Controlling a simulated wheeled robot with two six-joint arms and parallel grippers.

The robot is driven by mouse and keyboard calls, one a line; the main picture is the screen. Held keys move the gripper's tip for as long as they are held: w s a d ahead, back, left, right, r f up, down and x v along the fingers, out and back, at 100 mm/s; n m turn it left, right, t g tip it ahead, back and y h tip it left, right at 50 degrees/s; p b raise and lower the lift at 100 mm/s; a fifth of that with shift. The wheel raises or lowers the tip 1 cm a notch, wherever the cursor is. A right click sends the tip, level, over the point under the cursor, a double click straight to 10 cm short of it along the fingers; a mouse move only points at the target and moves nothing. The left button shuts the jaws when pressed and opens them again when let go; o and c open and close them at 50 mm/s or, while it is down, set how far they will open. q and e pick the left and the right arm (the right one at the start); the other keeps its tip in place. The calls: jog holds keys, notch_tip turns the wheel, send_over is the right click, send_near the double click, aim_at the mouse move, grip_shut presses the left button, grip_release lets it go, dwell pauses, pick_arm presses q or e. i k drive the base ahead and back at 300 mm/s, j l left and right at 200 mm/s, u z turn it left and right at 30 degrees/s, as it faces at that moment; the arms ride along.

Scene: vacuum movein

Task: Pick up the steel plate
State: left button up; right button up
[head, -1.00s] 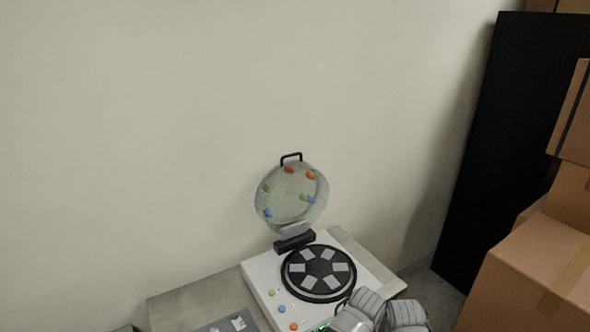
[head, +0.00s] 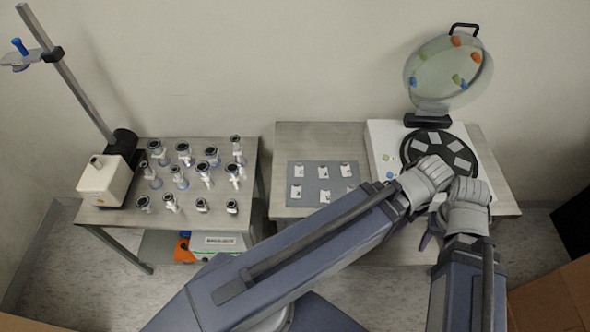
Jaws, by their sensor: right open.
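Several small pale plates lie in two rows on a grey mat (head: 323,197) on the right-hand table, and similar ones sit in the black disc (head: 437,138) of a white machine (head: 385,142). I cannot tell which is the steel plate. My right gripper (head: 466,195) is over the front of the machine, just below the disc in the picture. It is open, with nothing seen between its fingers. My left gripper (head: 428,178) is beside it at the disc's lower edge. Its fingers are hidden, so its opening does not show.
The machine's clear round lid (head: 450,75) stands raised behind the disc. A left-hand table (head: 110,214) holds several small white-and-metal fittings, a cream device (head: 107,180) and a slanted pole stand (head: 68,70). A gap separates the tables. Cardboard (head: 555,300) is at lower right.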

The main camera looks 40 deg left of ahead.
aim_at(323, 171)
jog(key=u, duration=1.1)
